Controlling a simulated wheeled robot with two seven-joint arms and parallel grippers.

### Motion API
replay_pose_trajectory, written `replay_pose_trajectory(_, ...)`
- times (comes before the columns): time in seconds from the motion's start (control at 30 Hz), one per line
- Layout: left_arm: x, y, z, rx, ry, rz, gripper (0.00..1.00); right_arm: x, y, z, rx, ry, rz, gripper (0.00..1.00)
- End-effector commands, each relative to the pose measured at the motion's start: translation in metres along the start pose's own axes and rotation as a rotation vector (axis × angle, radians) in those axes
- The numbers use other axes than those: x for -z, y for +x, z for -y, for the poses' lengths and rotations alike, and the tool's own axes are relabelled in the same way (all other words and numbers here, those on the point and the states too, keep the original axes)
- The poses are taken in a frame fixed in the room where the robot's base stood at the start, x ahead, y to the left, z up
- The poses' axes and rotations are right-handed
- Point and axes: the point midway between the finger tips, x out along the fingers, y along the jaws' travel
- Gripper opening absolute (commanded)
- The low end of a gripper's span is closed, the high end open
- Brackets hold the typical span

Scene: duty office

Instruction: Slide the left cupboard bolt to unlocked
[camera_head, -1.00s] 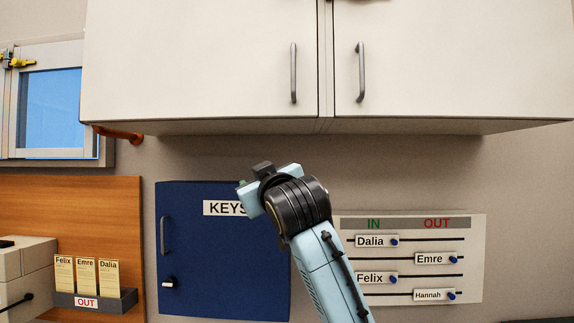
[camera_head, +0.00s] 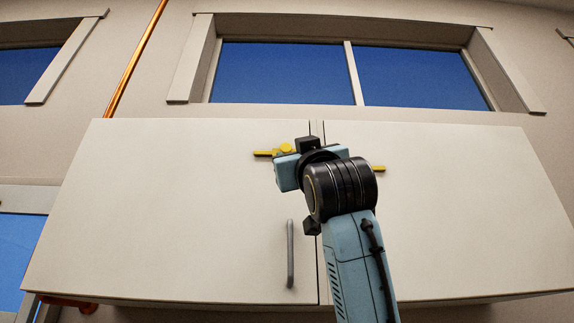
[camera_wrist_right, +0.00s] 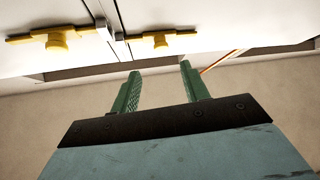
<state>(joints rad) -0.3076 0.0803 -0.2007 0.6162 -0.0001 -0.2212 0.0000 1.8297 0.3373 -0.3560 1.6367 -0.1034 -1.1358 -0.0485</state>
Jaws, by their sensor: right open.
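The left cupboard bolt (camera_head: 264,153) is yellow with a round knob and sits high on the left cupboard door (camera_head: 180,205), near the seam. My right gripper (camera_head: 289,170) is beside it in the head view, partly covering its right end; its fingertips are hidden there. In the right wrist view, which looks upside down, the left bolt's knob (camera_wrist_right: 160,41) lies just past the open green fingers (camera_wrist_right: 160,68). Nothing is between the fingers, and they look apart from the knob. My left gripper is not in view.
The right door's yellow bolt (camera_head: 378,168) is partly behind my arm; it also shows in the right wrist view (camera_wrist_right: 57,40). A grey handle (camera_head: 290,254) stands on the left door. A window (camera_head: 285,72) and an orange pipe (camera_head: 134,60) are above the cupboard.

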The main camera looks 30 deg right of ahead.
Motion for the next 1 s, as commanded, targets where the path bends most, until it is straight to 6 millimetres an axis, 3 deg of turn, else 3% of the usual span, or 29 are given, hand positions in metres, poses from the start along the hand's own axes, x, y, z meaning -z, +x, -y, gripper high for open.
replay_pose_trajectory(0.03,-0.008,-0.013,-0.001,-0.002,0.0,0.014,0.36,0.003,0.016,-0.001,0.0,-0.003,0.004,0.45)
replay_pose_trajectory(0.17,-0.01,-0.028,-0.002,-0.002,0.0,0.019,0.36,0.002,0.043,-0.001,0.0,-0.002,0.004,0.45)
replay_pose_trajectory(0.4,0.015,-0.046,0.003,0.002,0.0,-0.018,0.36,0.001,0.076,0.0,0.001,-0.001,0.002,0.45)
replay_pose_trajectory(0.53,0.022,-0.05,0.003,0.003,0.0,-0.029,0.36,0.0,0.084,0.0,0.001,-0.002,0.002,0.45)
replay_pose_trajectory(0.87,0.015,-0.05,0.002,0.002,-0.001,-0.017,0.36,-0.001,0.086,0.001,0.0,-0.001,0.001,0.45)
replay_pose_trajectory(1.0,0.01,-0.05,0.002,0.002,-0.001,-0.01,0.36,-0.001,0.086,0.001,0.001,-0.001,0.001,0.3)
